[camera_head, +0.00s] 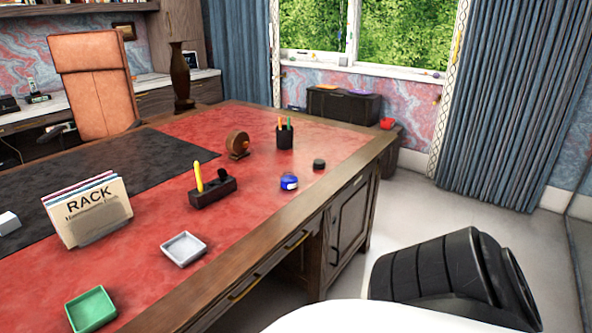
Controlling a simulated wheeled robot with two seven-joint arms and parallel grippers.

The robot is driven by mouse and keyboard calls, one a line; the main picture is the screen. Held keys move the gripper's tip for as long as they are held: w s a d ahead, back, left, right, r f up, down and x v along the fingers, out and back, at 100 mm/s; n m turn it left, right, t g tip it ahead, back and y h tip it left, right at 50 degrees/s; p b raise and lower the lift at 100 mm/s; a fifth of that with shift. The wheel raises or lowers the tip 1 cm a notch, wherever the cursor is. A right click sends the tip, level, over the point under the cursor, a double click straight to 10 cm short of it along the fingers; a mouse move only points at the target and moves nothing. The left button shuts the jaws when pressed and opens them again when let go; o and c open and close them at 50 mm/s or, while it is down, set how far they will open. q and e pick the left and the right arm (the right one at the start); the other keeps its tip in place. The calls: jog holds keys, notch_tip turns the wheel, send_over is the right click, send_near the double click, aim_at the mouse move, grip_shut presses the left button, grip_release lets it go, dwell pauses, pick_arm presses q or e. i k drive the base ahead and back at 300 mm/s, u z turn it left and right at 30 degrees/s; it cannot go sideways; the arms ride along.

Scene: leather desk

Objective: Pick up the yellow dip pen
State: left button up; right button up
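The yellow dip pen (199,177) stands nearly upright, leaning slightly, in a dark pen stand (212,194) on the red leather desk top (150,222). Its lower end is hidden inside the stand. A dark rounded knob or object sits at the stand's right end. Neither of my grippers is in view, so nothing is seen touching the pen or the stand.
A card rack (100,237), a white tray (184,249) and a green tray (91,310) stand left and in front. A blue jar (289,182), a small black lid (319,164), a pen cup (285,141) and a round wooden object (237,144) stand right and behind.

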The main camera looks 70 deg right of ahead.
aim_at(196, 164)
jog(key=z, duration=2.1)
